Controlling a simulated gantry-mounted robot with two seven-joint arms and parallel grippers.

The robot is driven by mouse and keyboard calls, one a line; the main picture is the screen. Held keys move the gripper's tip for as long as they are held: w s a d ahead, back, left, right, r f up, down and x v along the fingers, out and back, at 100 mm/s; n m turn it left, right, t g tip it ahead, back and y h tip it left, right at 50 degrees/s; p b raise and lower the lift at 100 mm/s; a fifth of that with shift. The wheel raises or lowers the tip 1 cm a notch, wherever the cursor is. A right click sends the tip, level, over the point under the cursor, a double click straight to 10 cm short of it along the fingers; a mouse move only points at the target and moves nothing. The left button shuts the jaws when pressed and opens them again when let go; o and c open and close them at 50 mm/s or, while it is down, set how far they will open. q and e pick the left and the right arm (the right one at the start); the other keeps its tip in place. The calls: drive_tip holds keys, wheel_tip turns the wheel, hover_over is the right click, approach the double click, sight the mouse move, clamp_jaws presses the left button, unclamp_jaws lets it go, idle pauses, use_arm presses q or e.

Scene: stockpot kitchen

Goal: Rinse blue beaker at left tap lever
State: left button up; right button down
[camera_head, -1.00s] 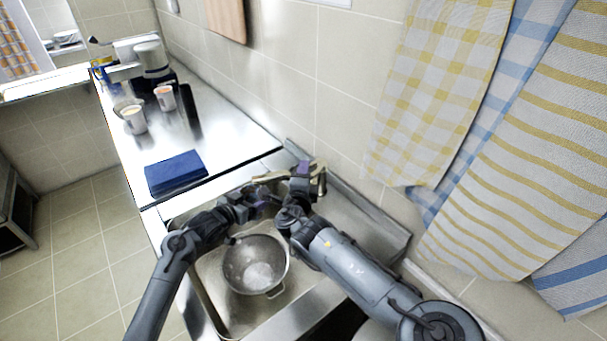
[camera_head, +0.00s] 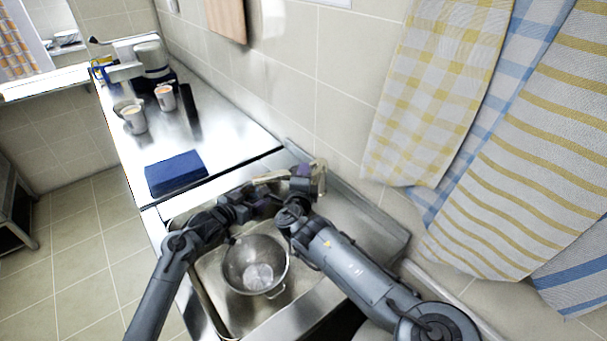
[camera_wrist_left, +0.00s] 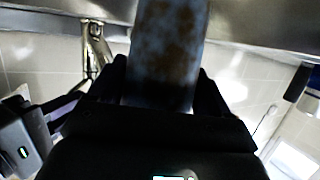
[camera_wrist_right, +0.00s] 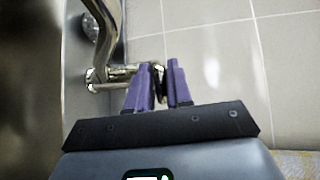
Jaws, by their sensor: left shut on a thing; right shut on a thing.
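The blue beaker (camera_wrist_left: 167,50), with brown stains on its wall, is between the fingers of my left gripper (camera_wrist_left: 160,95). In the head view my left gripper (camera_head: 264,197) is over the sink's far side, and I cannot make out the beaker there. My right gripper (camera_wrist_right: 160,82) has its purple fingers closed around a tap lever (camera_wrist_right: 160,72), beside the curved metal tap (camera_wrist_right: 108,30). In the head view my right gripper (camera_head: 318,178) is at the tap by the wall. No water stream can be made out.
A metal colander (camera_head: 255,266) sits in the sink (camera_head: 215,292) below my grippers. A folded blue cloth (camera_head: 175,172) lies on the counter (camera_head: 225,140). Cups (camera_head: 134,121) and a coffee machine (camera_head: 153,62) stand farther back. Towels (camera_head: 435,95) hang at the right.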

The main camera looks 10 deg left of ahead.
drive_tip(key=shift+w+r+m+g, duration=0.2)
drive_tip(key=shift+r+m+g, duration=0.15)
drive_tip(key=shift+r, duration=0.3)
drive_tip(key=c, duration=1.1)
unclamp_jaws()
drive_tip(key=shift+d, duration=0.1)
drive_tip(key=shift+s+f, duration=0.1)
drive_tip(key=shift+f, duration=0.05)
drive_tip(key=shift+s, duration=0.1)
drive_tip(key=shift+s+d+r, duration=0.1)
drive_tip(key=shift+s+r, duration=0.25)
drive_tip(key=shift+s, duration=1.55)
drive_tip(key=shift+s+d+r, duration=0.1)
drive_tip(key=shift+s+r, duration=0.25)
drive_tip(key=shift+s, duration=1.55)
drive_tip(key=shift+s+d+r, duration=0.1)
drive_tip(key=shift+s+r, duration=0.25)
drive_tip(key=shift+s, duration=1.55)
